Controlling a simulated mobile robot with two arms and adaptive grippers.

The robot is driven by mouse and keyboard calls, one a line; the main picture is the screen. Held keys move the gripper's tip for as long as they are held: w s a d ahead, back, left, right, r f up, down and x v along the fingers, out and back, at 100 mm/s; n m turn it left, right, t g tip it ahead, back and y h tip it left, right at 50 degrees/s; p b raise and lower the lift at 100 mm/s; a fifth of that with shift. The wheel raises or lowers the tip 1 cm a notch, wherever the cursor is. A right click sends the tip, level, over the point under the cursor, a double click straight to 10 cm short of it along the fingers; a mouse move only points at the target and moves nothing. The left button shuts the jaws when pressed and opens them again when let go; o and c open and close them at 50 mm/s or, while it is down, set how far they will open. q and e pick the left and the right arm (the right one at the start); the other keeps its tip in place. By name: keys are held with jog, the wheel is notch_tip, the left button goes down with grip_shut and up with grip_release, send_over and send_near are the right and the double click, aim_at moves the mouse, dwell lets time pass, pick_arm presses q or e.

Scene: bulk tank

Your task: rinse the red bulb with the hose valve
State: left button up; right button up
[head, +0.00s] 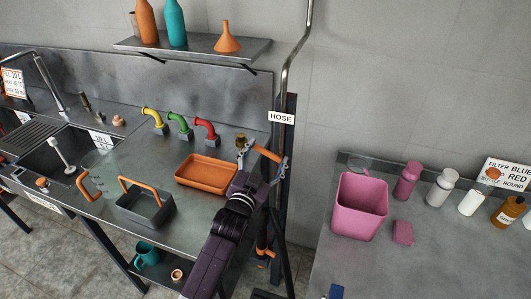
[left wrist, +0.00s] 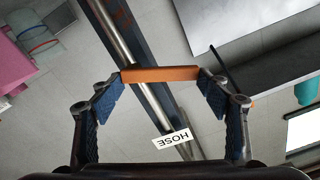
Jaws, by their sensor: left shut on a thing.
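My left gripper (head: 265,158) reaches in beside the post with the HOSE label and is shut on the orange bar of the hose valve (head: 267,153). In the left wrist view the orange bar (left wrist: 160,74) spans between the two fingertips. A brass-coloured fitting (head: 241,142) shows just left of the bar, partly behind the gripper. I cannot pick out the red bulb for certain; a small orange-red round thing (head: 42,183) lies at the sink's front edge. My right gripper is not in view.
An orange tray (head: 206,187) and a grey basket (head: 145,222) with an orange handle stand on the steel bench. Yellow, green and red (head: 206,128) bent pipes rise behind. A pink bin (head: 360,232) and several bottles stand on the right-hand bench.

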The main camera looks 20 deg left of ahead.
pick_arm(q)
jog(key=shift+d+r+m+p, duration=0.2)
jog(key=shift+r+m+p, duration=0.05)
jog(key=shift+m, duration=0.65)
jog(key=shift+d+r+m+p, duration=0.2)
jog(key=shift+m+p, duration=0.05)
jog(key=shift+m, duration=0.65)
jog(key=o, duration=1.7)
jog(key=shift+s, duration=0.15)
jog(key=shift+s+f, duration=0.15)
jog(key=shift+s, duration=0.15)
jog(key=s, duration=1.1)
jog(key=shift+a, duration=0.2)
jog(key=shift+s, duration=0.1)
